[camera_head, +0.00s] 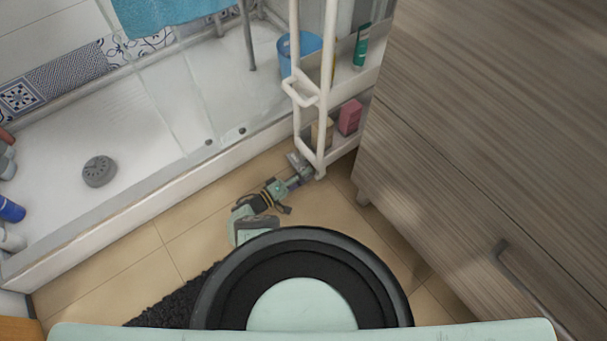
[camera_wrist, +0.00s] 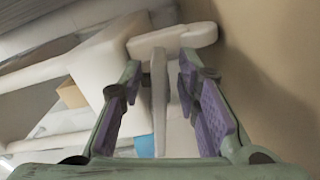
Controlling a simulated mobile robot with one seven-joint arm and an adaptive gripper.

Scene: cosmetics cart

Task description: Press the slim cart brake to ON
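The slim white cart (camera_head: 322,100) stands upright between the shower and the wooden cabinet in the head view. My gripper (camera_head: 298,163) is low at the near foot of the cart, close to the floor. In the wrist view my gripper (camera_wrist: 160,82) has its two purple-padded fingers apart. A narrow pale piece (camera_wrist: 159,100) shows between them, with a rounded white piece (camera_wrist: 172,40) across its top at the fingertips; it looks like the cart's brake or wheel part. I cannot tell whether the fingers touch it. No ON or OFF mark is readable.
A wooden cabinet (camera_head: 480,130) stands close to the cart's right. The raised shower edge (camera_head: 150,205) runs along the left. The cart holds a pink box (camera_head: 350,117) and a green tube (camera_head: 361,45). Tiled floor (camera_head: 320,207) is open before the cart.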

